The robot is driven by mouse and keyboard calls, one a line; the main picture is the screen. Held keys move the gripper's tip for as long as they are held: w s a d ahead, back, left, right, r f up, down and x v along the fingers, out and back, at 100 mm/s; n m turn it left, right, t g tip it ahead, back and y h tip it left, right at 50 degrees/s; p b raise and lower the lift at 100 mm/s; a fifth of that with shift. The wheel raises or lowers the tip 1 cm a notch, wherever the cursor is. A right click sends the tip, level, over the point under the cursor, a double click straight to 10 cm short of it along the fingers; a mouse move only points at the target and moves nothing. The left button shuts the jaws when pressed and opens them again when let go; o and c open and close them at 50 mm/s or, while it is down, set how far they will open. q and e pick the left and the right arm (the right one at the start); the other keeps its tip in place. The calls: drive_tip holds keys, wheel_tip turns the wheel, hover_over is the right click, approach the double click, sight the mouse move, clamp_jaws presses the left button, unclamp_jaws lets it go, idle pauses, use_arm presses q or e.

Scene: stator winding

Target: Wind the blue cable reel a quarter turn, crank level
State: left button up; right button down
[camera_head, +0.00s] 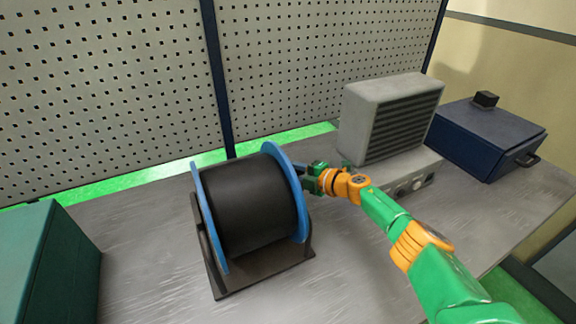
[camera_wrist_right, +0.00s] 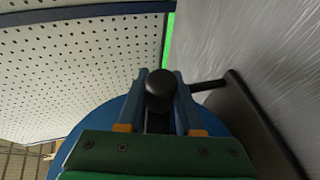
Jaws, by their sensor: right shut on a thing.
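The blue cable reel (camera_head: 249,206), with blue flanges and a black wound drum, sits on a dark stand (camera_head: 262,270) on the workbench. My right gripper (camera_head: 306,172) is at the reel's right flange, at its upper right side. In the right wrist view the gripper (camera_wrist_right: 161,92) is shut on the black crank knob (camera_wrist_right: 160,88), with one finger on each side of it. The blue flange (camera_wrist_right: 118,112) shows behind the fingers. In the head view the knob and most of the crank are hidden by the gripper and flange. My left gripper is not in view.
A grey vented box (camera_head: 390,120) stands right of the reel, close behind my right wrist. A dark blue case (camera_head: 487,135) is at the far right. A green box (camera_head: 45,265) is at the left. A pegboard (camera_head: 100,90) stands behind. The bench (camera_head: 140,235) left of the reel is clear.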

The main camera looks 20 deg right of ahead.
sight(300, 173)
idle(0.5)
drive_tip(key=c, duration=0.6)
unclamp_jaws()
drive_tip(key=shift+s+d, duration=0.1)
drive_tip(key=shift+s+d+r+p, duration=0.25)
drive_tip(key=shift+s+p, duration=0.15)
drive_tip(key=shift+p, duration=0.1)
drive_tip(key=p+v, duration=0.1)
drive_tip(key=v, duration=0.4)
drive_tip(key=shift+s+d+f, duration=0.1)
drive_tip(key=shift+s, duration=0.1)
drive_tip(key=shift+s+d+r, duration=0.15)
drive_tip(key=shift+s+r, duration=0.05)
drive_tip(key=shift+s, duration=0.2)
